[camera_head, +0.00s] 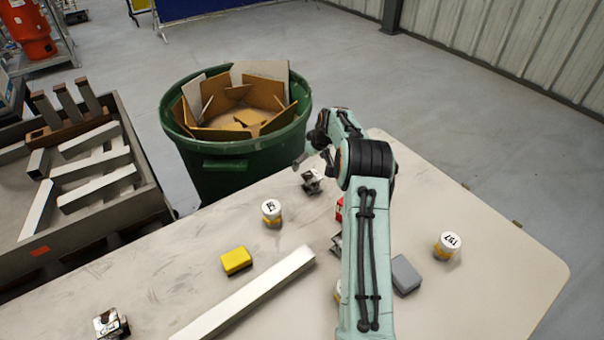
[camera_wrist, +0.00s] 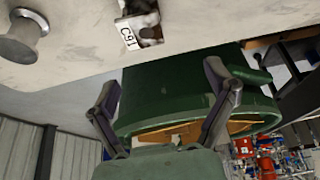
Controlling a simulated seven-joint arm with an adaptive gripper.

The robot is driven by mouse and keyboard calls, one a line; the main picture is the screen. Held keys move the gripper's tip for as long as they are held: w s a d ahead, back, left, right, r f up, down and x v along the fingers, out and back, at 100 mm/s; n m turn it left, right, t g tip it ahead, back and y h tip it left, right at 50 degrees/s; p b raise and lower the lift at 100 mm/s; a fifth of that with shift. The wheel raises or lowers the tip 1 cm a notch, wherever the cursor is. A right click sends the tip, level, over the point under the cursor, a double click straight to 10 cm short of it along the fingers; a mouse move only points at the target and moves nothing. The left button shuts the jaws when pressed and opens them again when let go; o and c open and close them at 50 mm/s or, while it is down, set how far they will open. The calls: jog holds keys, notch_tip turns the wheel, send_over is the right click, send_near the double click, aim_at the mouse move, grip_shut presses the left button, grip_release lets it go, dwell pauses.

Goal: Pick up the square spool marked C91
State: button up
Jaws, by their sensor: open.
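The square spool marked C91 (camera_wrist: 146,25) shows in the wrist view at the top, on the table near its edge, with its white label facing the camera and its far end cut off by the frame. What looks like the same metallic spool (camera_head: 311,181) stands in the head view just below my gripper, its label unreadable there. My gripper (camera_wrist: 162,74) is open and empty in the wrist view, its fingers spread over the green bin beyond the table edge. In the head view my gripper (camera_head: 312,150) is near the table's far edge, apart from the spool.
A green bin (camera_head: 230,165) with cardboard stands against the table's far side. The table (camera_head: 490,290) also bears a yellow block (camera_head: 236,260), a long white bar (camera_head: 250,297), labelled jars (camera_head: 271,212) and another metallic piece (camera_head: 110,324).

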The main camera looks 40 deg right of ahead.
aim_at(313, 177)
jog(key=d+f, duration=0.1)
jog(key=s+d+f, duration=0.1)
jog(key=shift+s+f+m, duration=0.3)
jog(key=x, duration=0.6)
jog(key=shift+a, duration=0.1)
jog(key=c, duration=1.3)
